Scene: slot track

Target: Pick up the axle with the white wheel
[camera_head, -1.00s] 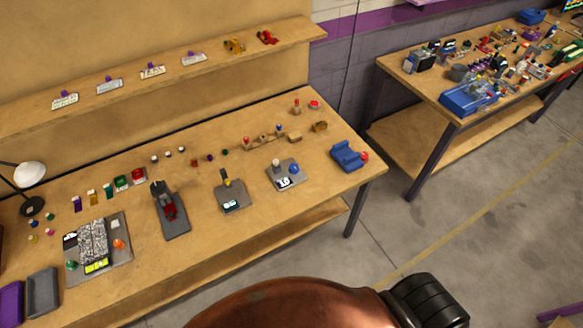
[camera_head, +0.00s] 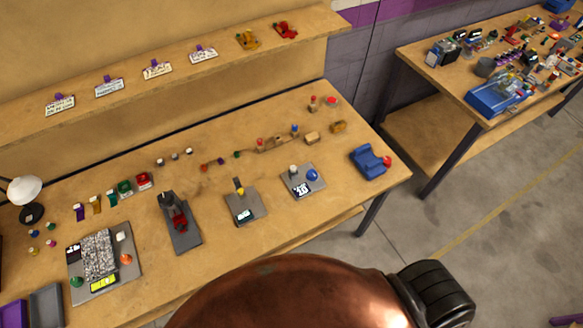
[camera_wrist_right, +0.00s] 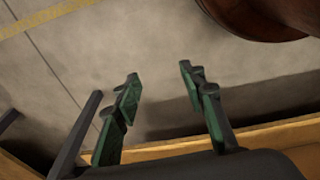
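Several tiny parts stand in a row at the back of the near bench. Three with pale tops (camera_head: 175,156) are left of middle, and small red, purple and green ones (camera_head: 220,160) are to their right. At this size I cannot tell which, if any, is the axle with the white wheel. My right gripper (camera_wrist_right: 158,74) shows only in the right wrist view. Its two green-and-black fingers are apart with nothing between them, over the floor beside a wooden edge. My left gripper is in neither view.
The near bench (camera_head: 160,270) holds a dark grey fixture (camera_head: 180,235), grey plates with small parts, a scale-like device (camera_head: 100,265), a blue holder (camera_head: 368,161) and a lamp (camera_head: 25,190). A shelf (camera_head: 130,100) with cards is above. A cluttered second bench stands right.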

